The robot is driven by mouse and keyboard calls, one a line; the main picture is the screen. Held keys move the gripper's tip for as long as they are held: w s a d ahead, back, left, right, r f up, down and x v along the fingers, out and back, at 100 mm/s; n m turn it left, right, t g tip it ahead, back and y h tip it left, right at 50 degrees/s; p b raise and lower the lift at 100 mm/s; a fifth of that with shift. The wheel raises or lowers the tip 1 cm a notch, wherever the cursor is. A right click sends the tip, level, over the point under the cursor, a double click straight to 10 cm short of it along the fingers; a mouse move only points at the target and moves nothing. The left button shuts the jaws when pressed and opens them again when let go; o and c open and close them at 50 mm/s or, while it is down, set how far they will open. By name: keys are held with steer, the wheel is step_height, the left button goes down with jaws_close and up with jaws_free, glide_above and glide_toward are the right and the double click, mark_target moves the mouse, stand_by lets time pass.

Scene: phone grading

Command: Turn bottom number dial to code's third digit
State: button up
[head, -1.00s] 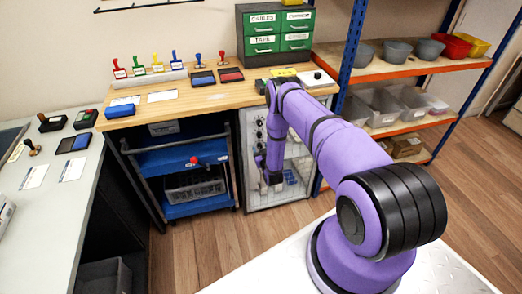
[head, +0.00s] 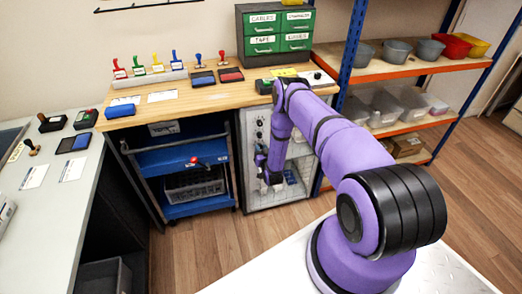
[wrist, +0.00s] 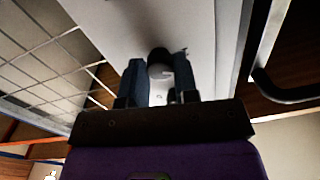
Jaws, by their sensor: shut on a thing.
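A dark round dial (wrist: 159,56) on the pale front panel (wrist: 118,22) shows between the fingers of my gripper (wrist: 161,78) in the wrist view. My gripper is shut on this dial, and the fingers hide its sides. Any numbers on it are not readable. In the head view, the cabinet (head: 250,190) under the workbench has small dark dials (head: 260,134) in a column on its left strip. My gripper (head: 261,160) is at the lower part of this strip, and my arm hides part of the cabinet front. The code cannot be read in either view.
A wire-mesh door (wrist: 45,50) lies beside the panel in the wrist view, with a dark bar handle (wrist: 285,92) on the other side. A blue trolley (head: 185,160) stands left of the cabinet. A blue-and-orange shelf rack (head: 349,50) stands to the right.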

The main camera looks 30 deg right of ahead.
steer(key=m, duration=1.2)
steer(key=shift+m, duration=0.3)
stand_by(0.4)
steer(key=o, duration=0.9)
steer(key=shift+o, duration=0.2)
steer(key=v, duration=1.1)
steer(key=shift+f, duration=0.15)
steer(key=shift+a, duration=0.15)
